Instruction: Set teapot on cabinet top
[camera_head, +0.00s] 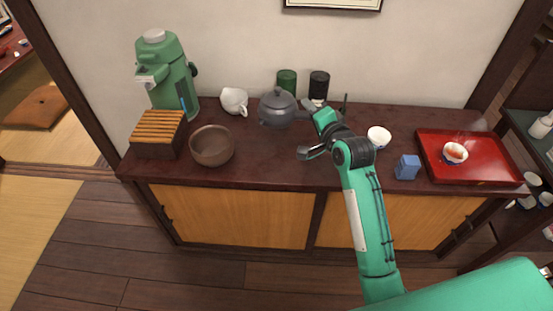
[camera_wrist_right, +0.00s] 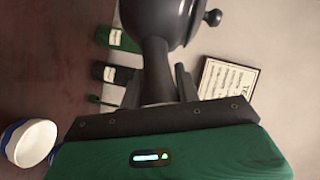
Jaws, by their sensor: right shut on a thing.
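The dark grey teapot (camera_head: 278,109) is at the back middle of the dark red-brown cabinet top (camera_head: 270,160), spout to the left. It looks upright; whether its base touches the top I cannot tell. My right gripper (camera_head: 312,108) is at its right side, shut on the side handle. In the right wrist view the teapot (camera_wrist_right: 165,15) fills the top middle, its handle between the fingers of my right gripper (camera_wrist_right: 158,85). My left gripper is not in view.
Behind stand a green canister (camera_head: 286,80) and a black canister (camera_head: 319,84). A white pitcher (camera_head: 233,100), brown bowl (camera_head: 212,147), slatted box (camera_head: 158,133) and green dispenser (camera_head: 168,75) are left. A white cup (camera_head: 379,137), blue box (camera_head: 407,168) and red tray (camera_head: 440,170) are right.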

